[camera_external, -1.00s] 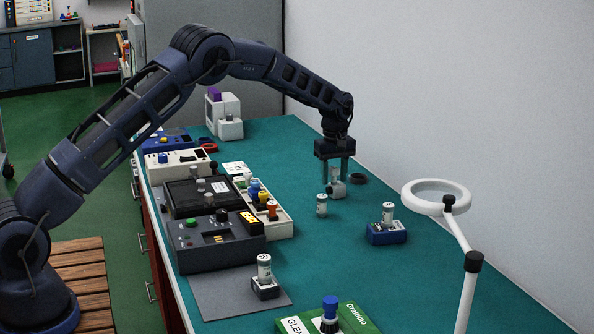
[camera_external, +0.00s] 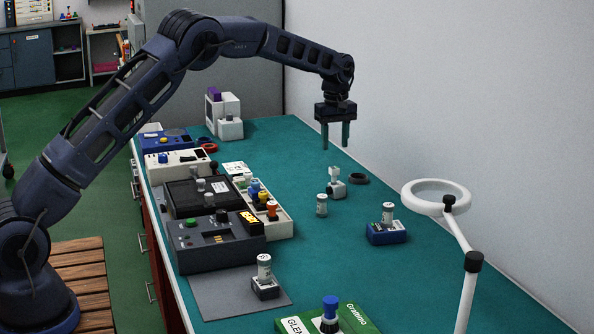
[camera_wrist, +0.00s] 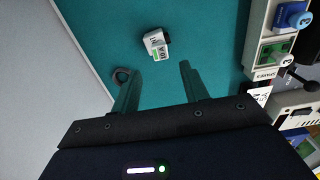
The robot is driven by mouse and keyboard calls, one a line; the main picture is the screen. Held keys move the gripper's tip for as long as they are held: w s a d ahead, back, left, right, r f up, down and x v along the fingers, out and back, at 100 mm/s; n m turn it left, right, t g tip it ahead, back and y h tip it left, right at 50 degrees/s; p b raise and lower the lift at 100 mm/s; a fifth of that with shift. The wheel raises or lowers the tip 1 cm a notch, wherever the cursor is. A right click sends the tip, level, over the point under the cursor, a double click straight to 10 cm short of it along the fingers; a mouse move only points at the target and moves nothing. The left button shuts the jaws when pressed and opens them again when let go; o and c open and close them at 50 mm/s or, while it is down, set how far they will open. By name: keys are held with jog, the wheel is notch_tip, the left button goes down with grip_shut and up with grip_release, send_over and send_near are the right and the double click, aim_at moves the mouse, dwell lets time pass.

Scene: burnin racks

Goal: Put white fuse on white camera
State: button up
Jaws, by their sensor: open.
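A small white camera (camera_external: 337,190) stands on the teal bench. A small pale cylinder, apparently the white fuse (camera_external: 335,173), stands upright on top of it. In the wrist view, a white body with a printed label (camera_wrist: 156,43) lies beyond my fingertips; I cannot separate fuse and camera there. My gripper (camera_external: 335,147) hangs above the camera with its fingers pointing down, apart and empty. Its two fingers also show in the wrist view (camera_wrist: 160,78) with nothing between them.
Another whitish cylinder (camera_external: 321,205) stands close in front of the camera. A black ring (camera_external: 358,179) lies to its right. A blue block bearing a cylinder (camera_external: 386,236) and a ring-lamp stand (camera_external: 470,262) are farther right. Boxes and a parts tray (camera_external: 277,228) line the left side.

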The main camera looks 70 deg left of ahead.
jog(key=s+d+r+m+t, duration=0.1)
jog(key=s+d+r+m, duration=0.1)
jog(key=s+d+r, duration=0.45)
jog(key=s+d+r+m, duration=0.2)
jog(key=s+d+r, duration=0.15)
jog(key=r, duration=0.65)
jog(key=s+d+r+m+t, duration=0.1)
jog(key=s+d+r+m, duration=0.1)
jog(key=s+d+r, duration=0.45)
jog(key=s+d+r+m, duration=0.2)
jog(key=s+d, duration=0.2)
jog(key=s, duration=0.5)
jog(key=s+d+f+m+t, duration=0.1)
jog(key=s+d+f+m, duration=0.1)
jog(key=s, duration=0.9)
jog(key=s+d+f+m, duration=0.2)
jog(key=s+d+m, duration=0.2)
jog(key=s, duration=0.8)
jog(key=s+d+f+m+t, duration=0.1)
jog(key=s+d+m, duration=0.3)
jog(key=s, duration=0.8)
jog(key=d+f, duration=0.1)
jog(key=d, duration=0.1)
jog(key=shift+d+f+t, duration=0.3)
jog(key=shift+f, duration=0.1)
